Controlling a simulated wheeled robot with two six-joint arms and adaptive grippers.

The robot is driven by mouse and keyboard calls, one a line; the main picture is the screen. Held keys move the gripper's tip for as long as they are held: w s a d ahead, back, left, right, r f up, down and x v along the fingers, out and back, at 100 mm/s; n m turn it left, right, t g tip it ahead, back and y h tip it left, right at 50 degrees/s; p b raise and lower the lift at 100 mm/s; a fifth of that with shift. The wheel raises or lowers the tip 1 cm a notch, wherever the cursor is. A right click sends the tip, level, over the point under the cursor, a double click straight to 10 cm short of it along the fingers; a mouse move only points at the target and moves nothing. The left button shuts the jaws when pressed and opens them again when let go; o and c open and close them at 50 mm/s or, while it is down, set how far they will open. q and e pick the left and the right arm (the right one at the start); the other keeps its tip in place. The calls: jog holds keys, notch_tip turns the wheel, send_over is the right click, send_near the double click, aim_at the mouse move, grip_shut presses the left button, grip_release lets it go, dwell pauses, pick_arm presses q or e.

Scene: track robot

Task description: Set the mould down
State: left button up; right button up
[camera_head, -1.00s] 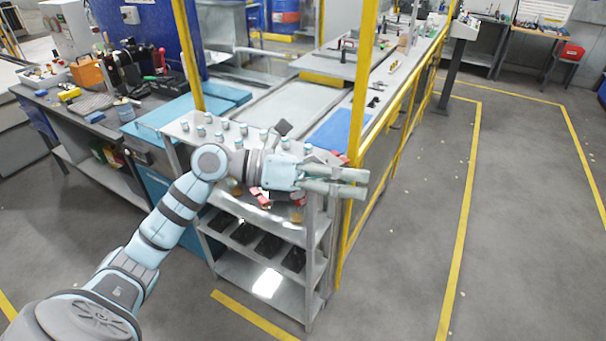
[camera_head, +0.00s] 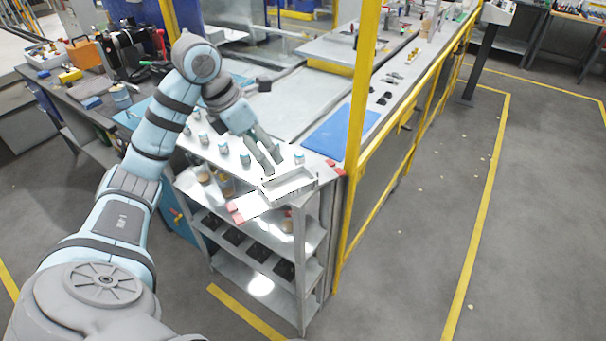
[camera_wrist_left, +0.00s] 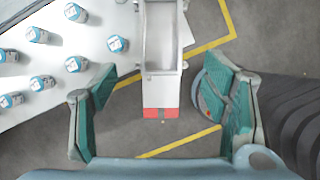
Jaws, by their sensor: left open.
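The mould (camera_head: 290,184) is a pale grey, open rectangular trough at the front right corner of the shelf unit's top. In the left wrist view the mould (camera_wrist_left: 162,40) runs away from me, with a pale plate ending in red at its near end. My left gripper (camera_head: 273,166) is open and points down just behind the mould in the head view. In the wrist view its fingers (camera_wrist_left: 165,80) stand apart, one on each side of the plate, with gaps and no visible contact. My right gripper is not in view.
Several blue-capped jars (camera_head: 222,147) stand on the shelf top (camera_head: 203,157), left of the mould. A yellow post (camera_head: 357,100) rises close to the right. A blue sheet (camera_head: 340,130) lies behind. The floor at right is clear.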

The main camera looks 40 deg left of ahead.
aim_at(291, 187)
pick_arm(q)
jog(key=b+x, duration=0.1)
jog(key=x, duration=0.1)
jog(key=s+b+x, duration=0.1)
jog(key=b+x, duration=0.2)
jog(key=x, duration=0.1)
jog(key=shift+d+f, duration=0.1)
jog(key=shift+f, duration=0.5)
jog(key=shift+d+f, duration=0.1)
jog(key=shift+f, duration=0.2)
jog(key=w+f, duration=0.2)
jog(key=f, duration=0.1)
jog(key=w+d+f+p, duration=0.1)
jog(key=w, duration=0.1)
jog(key=shift+w+f, duration=0.1)
jog(key=shift+f, duration=0.45)
jog(key=shift+s+r, duration=0.15)
jog(key=shift+s, duration=0.05)
jog(key=shift+c, duration=0.4)
jog(key=c, duration=0.3)
grip_shut()
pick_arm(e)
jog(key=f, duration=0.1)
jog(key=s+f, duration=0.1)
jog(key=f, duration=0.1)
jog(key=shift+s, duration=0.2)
